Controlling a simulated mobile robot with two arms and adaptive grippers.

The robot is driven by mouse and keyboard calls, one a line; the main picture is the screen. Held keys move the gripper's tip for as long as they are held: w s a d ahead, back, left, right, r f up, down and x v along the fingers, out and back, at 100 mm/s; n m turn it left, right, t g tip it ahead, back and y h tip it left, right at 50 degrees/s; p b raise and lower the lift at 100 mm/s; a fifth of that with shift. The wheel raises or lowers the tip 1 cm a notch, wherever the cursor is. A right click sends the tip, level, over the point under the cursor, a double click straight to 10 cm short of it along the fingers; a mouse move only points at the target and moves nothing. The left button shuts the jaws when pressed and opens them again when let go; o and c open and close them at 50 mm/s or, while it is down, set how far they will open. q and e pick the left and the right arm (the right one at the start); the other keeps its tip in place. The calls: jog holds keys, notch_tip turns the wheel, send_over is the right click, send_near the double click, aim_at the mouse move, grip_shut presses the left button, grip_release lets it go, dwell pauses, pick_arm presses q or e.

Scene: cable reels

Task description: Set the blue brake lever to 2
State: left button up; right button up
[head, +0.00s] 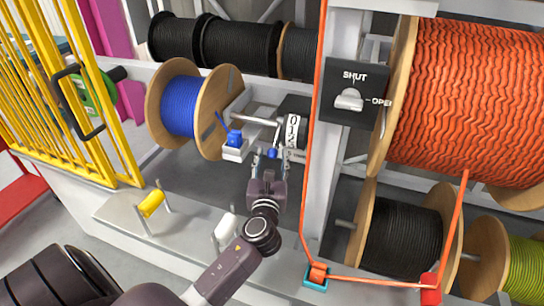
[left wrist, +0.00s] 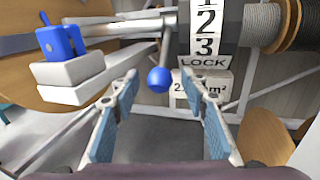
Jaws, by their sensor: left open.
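The blue brake lever shows in the left wrist view as a blue ball knob (left wrist: 158,80) on a short grey arm that hangs down from a horizontal rod. Its knob also shows in the head view (head: 273,153). Beside it is a white number scale (left wrist: 207,22) with 1, 2, 3 and LOCK in the left wrist view; the head view shows its 0 to 2. The knob hangs lower in the wrist picture than the LOCK mark. My left gripper (head: 270,158) is open, its fingers on either side of the knob with visible gaps. My right gripper is not in view.
A blue clamp on a white block (head: 233,152) is just left of the lever. A blue cable reel (head: 180,106) stands behind it. An orange cable (head: 313,120) runs down at the right. A SHUT/OPEN switch panel (head: 353,95) is on the post. A yellow-handled lever (head: 151,204) is front left.

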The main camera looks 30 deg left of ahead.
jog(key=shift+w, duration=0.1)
pick_arm(q)
jog(key=c, duration=1)
grip_shut()
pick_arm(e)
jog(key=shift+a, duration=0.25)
